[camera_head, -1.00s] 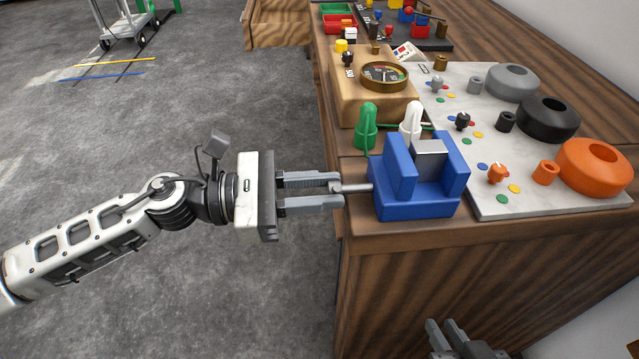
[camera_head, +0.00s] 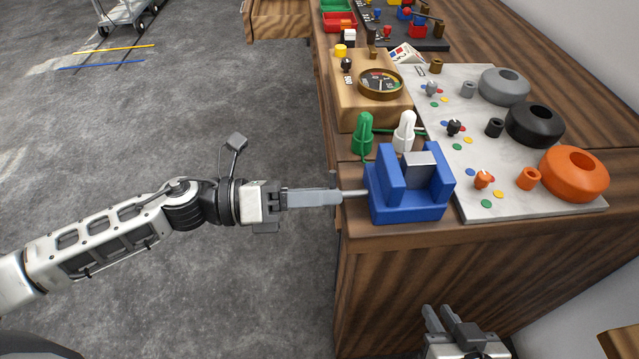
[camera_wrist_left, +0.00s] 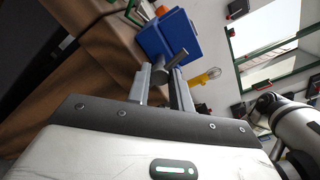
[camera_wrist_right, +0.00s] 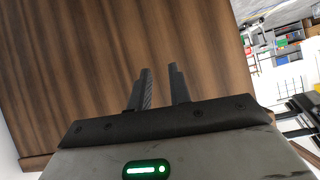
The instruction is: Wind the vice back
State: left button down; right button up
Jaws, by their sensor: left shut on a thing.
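The blue vice (camera_head: 412,200) stands at the near left corner of the wooden bench, with a grey metal block (camera_head: 419,159) between its upright jaws. Its grey screw spindle (camera_head: 355,193) sticks out to the left past the bench edge. My left gripper (camera_head: 335,197) is shut on the handle at the spindle's outer end. The grey handle bar (camera_wrist_left: 176,60) shows at the fingertips in the left wrist view, with the blue vice (camera_wrist_left: 168,38) beyond. My right gripper (camera_head: 434,315) is open and empty, low before the bench front; its fingers show apart in the right wrist view (camera_wrist_right: 161,72).
Green (camera_head: 363,135) and white (camera_head: 404,132) capped pieces stand behind the vice. A wooden gauge box (camera_head: 350,100) is farther back. A pale board (camera_head: 520,208) with orange, black and grey rings lies to the right. The floor left of the bench is clear around my left arm.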

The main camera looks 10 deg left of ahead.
pick_arm(q)
jog(key=n+p, duration=0.3)
jog(key=n, duration=0.2)
jog(key=n+p, duration=0.3)
jog(key=n, duration=0.2)
jog(key=n+p, duration=0.3)
jog(key=n, duration=0.2)
jog(key=shift+s+f+n+g, duration=0.15)
jog(key=shift+f+n+g, duration=0.1)
jog(key=shift+n+g, duration=0.05)
pick_arm(e)
jog(key=shift+g+h, duration=0.4)
jog(key=shift+h, duration=0.1)
jog(key=r, duration=0.1)
jog(key=d+r, duration=0.1)
jog(key=s+r, duration=0.1)
jog(key=shift+d+r, duration=0.25)
jog(key=shift+d, duration=0.15)
jog(key=shift+s+f, duration=0.1)
pick_arm(q)
jog(key=c, duration=0.8)
grip_release()
jog(key=shift+o, duration=0.6)
jog(key=shift+r, duration=0.15)
pick_arm(e)
jog(key=shift+a+n, duration=0.1)
jog(key=shift+n, duration=0.2)
